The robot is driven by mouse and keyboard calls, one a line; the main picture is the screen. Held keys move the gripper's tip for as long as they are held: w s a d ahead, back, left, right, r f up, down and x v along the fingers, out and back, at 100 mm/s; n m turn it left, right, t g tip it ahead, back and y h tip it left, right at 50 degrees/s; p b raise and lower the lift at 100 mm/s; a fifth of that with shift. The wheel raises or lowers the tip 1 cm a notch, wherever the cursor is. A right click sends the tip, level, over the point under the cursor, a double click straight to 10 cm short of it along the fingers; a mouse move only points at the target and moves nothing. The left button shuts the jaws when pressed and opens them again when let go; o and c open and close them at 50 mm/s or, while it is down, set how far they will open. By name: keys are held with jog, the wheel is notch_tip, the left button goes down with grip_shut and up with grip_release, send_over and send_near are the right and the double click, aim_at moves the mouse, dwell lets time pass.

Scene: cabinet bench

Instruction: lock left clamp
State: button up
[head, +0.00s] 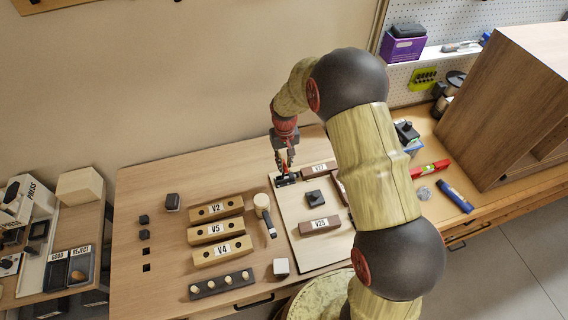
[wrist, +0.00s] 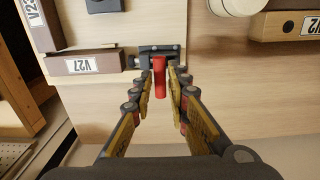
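The clamp has a dark base (wrist: 174,49) and a red handle (wrist: 160,78). In the head view the clamp (head: 287,181) sits at the far left corner of the pale board (head: 291,208). My gripper (wrist: 159,75) is open, with its fingers on either side of the red handle. A small gap seems to show on each side of the handle. In the head view my gripper (head: 285,161) is just above the clamp, pointing down. No other clamp is clearly visible; my arm hides part of the board's right side.
A brown V27 block (wrist: 92,62) lies close beside the clamp; it also shows in the head view (head: 318,169). A dark square piece (head: 315,198) and another labelled block (head: 320,226) are on the board. Labelled wooden blocks (head: 216,231) and a mallet-like tool (head: 263,208) lie left.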

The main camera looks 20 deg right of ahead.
jog(key=shift+c, duration=1.3)
jog(key=shift+a, duration=0.55)
jog(key=shift+a+f, duration=0.25)
jog(key=shift+a, duration=0.4)
jog(key=shift+a+f+b, duration=0.3)
jog(key=shift+a+f, duration=0.05)
jog(key=shift+a, duration=0.15)
